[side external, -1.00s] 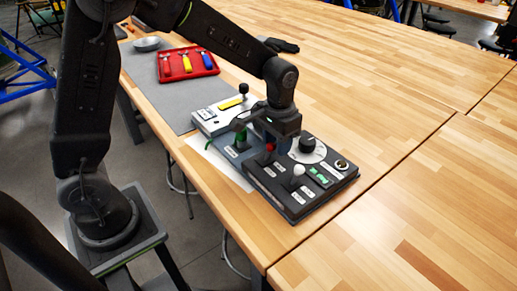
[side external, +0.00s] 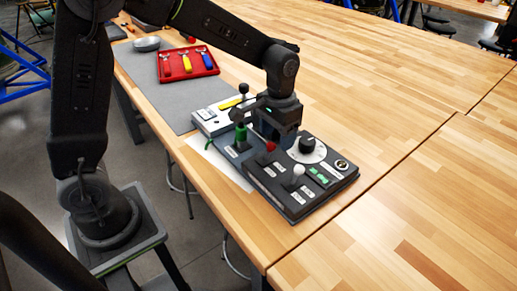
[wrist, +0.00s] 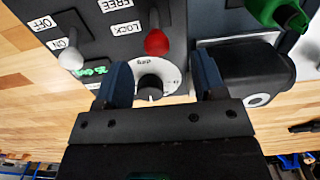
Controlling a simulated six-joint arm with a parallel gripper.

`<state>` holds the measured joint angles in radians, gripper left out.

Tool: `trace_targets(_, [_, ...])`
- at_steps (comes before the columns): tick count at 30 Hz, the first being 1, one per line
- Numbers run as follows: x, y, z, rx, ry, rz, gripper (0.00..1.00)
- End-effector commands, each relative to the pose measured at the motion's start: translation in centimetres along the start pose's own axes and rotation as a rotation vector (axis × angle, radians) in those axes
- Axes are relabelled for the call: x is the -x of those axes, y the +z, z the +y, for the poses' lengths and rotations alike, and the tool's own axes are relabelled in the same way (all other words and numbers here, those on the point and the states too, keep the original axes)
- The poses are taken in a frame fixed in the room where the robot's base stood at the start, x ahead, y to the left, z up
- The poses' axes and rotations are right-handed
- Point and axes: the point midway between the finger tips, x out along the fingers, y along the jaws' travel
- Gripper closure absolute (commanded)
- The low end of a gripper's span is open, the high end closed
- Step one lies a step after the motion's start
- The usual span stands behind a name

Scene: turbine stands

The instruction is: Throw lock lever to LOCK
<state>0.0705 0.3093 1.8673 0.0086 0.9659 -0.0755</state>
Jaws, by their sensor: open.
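The lock lever has a red ball knob (wrist: 156,42) on a short dark shaft. In the wrist view its knob shows beside the LOCK label (wrist: 127,29), on the side away from the FREE label (wrist: 115,4). I cannot tell its exact tilt. The knob also shows in the side view (side external: 271,147), below my gripper. My gripper (wrist: 160,62) is open, its two blue-grey fingers apart, with nothing between them. In the side view, my gripper (side external: 275,137) hovers above the dark control panel (side external: 290,208), just clear of the red knob.
A white-knobbed ON/OFF lever (wrist: 72,58), a dial (wrist: 155,78) and a green knob (wrist: 290,16) are close by. A black-knobbed post (side external: 244,89) stands behind. A red tool tray (side external: 188,66) lies on the grey mat (side external: 160,100). The bench to the right is clear.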

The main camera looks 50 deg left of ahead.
Motion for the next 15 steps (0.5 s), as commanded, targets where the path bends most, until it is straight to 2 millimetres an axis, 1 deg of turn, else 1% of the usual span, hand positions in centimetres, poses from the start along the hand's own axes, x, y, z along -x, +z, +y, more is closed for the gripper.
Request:
trace_targets(3, [1.0,-0.1,0.0,0.0,0.0,0.003,0.36])
trace_targets(15, [4.0,0.0,0.0,0.0,0.0,0.002,0.36])
